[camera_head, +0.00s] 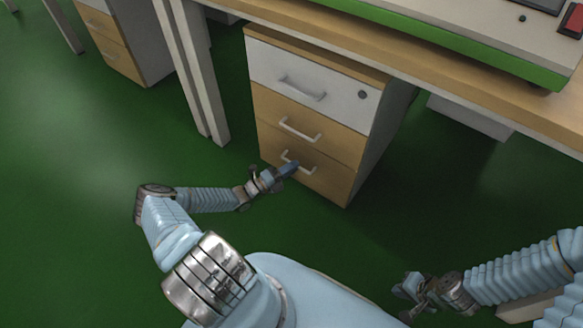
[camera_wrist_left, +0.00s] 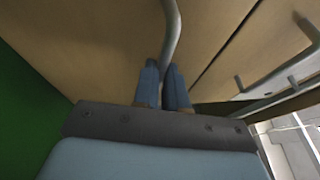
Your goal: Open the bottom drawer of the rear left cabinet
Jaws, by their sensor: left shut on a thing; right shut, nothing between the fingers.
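The cabinet (camera_head: 378,125) under the desk has a white top drawer (camera_head: 300,82) and two wood-coloured drawers below. The bottom drawer (camera_head: 325,180) looks flush with the cabinet front. My left gripper (camera_head: 290,168) is at the bottom drawer's metal handle (camera_head: 306,170), shut on it. In the left wrist view, the fingers (camera_wrist_left: 165,85) close around the handle bar (camera_wrist_left: 172,35), which runs up between them; the fingers hide part of it. My right gripper (camera_head: 412,286) is shut and empty, low at the right, away from the cabinet.
The middle drawer's handle (camera_head: 300,132) is just above my left gripper. A desk leg (camera_head: 200,100) stands left of the cabinet. Another cabinet (camera_head: 112,45) is at the upper left. The green floor (camera_head: 80,150) in front and to the left is clear.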

